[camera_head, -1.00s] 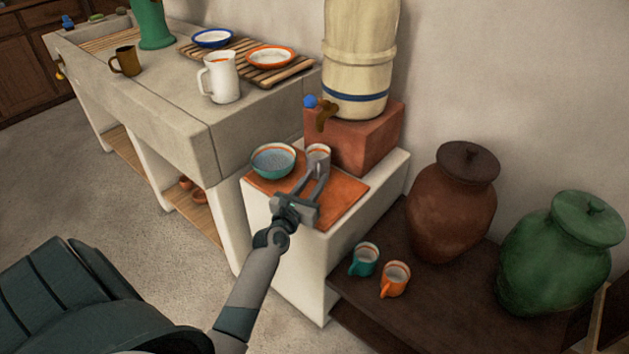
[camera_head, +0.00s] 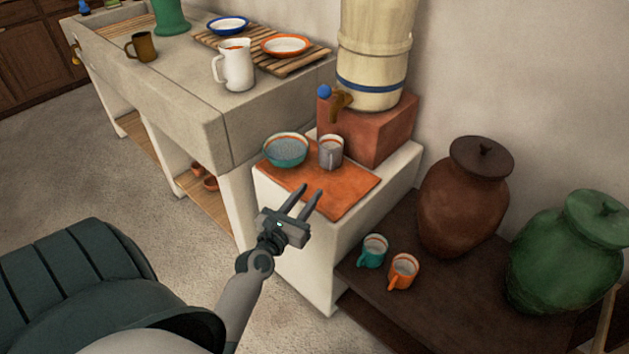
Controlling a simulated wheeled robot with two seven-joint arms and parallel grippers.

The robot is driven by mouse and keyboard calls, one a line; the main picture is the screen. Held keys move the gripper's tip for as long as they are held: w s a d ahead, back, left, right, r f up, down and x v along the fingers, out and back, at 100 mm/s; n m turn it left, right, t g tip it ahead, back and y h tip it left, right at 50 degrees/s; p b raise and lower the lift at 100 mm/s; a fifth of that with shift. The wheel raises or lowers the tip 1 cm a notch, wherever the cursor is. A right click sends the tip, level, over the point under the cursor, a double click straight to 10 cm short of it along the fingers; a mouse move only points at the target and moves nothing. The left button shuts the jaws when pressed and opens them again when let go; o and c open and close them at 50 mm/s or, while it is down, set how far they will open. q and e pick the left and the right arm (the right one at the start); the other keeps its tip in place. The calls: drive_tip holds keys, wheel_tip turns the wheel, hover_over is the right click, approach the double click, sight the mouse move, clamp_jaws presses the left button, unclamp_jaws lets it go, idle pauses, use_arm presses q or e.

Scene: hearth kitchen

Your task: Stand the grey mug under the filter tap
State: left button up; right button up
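The grey mug (camera_head: 331,152) stands upright on the orange mat (camera_head: 345,190), beside a teal bowl (camera_head: 287,150). The filter (camera_head: 375,55) is a tall cream vessel on a red-brown block, and its brown tap (camera_head: 341,101) with a blue knob juts out above the mug. The mug looks below the tap; whether it is exactly under the spout I cannot tell. My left gripper (camera_head: 308,194) is open and empty, in front of the mug and apart from it. My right gripper is not in view.
A teal mug (camera_head: 373,250) and an orange mug (camera_head: 402,271) stand on the low dark shelf (camera_head: 450,290) with a brown jar (camera_head: 463,200) and a green jar (camera_head: 567,250). A white jug (camera_head: 234,66) stands on the stone counter (camera_head: 180,90). The mat's front is clear.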

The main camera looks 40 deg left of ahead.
use_arm(q)
drive_tip(key=shift+s, duration=0.5)
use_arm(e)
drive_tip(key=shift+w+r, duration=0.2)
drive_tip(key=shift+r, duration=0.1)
